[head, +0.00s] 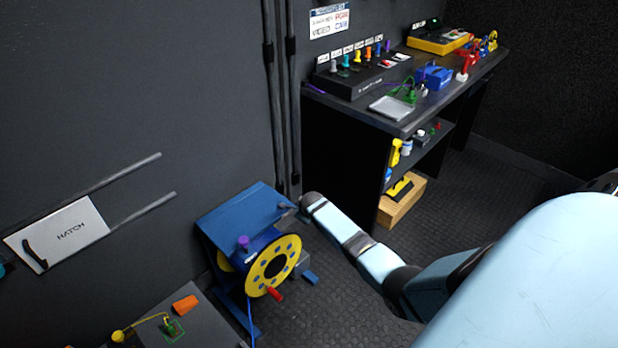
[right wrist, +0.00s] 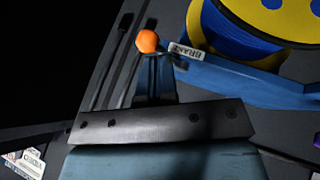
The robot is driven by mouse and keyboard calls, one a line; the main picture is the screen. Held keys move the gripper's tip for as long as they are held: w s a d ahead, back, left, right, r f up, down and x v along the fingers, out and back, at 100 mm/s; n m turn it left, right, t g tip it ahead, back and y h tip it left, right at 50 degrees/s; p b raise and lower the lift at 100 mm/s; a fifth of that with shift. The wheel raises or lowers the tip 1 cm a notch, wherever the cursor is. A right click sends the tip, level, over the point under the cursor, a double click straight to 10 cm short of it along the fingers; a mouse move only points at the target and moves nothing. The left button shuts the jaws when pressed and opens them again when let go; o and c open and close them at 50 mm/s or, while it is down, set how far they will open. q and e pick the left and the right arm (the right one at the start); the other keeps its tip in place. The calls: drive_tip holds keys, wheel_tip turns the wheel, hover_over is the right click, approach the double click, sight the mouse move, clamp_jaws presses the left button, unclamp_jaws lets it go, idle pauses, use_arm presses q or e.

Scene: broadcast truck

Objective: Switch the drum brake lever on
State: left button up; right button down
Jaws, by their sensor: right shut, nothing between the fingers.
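The cable drum (head: 275,265) has yellow flanges and sits in a blue frame (head: 235,208) on the floor. In the right wrist view, the brake lever's orange knob (right wrist: 147,41) shows just beyond my right gripper (right wrist: 160,68), beside a white label reading BRAKE (right wrist: 186,52). My right gripper is shut and empty, with its fingertips close to the knob; I cannot tell if they touch. The lever's shaft is mostly hidden behind the fingers. In the head view my right arm reaches to the frame's right side, and the lever cannot be made out. My left gripper is out of view.
A low grey surface (head: 180,318) is at the front left. A white hatch panel (head: 70,232) is on the left wall. The floor right of the drum is clear.

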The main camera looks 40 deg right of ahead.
use_arm(q)
drive_tip(key=p, duration=0.2)
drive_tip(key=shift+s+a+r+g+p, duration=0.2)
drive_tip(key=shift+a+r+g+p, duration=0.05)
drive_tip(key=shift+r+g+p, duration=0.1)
use_arm(e)
drive_tip(key=v, duration=0.9)
drive_tip(key=shift+s+a+r, duration=0.25)
drive_tip(key=shift+r, duration=0.05)
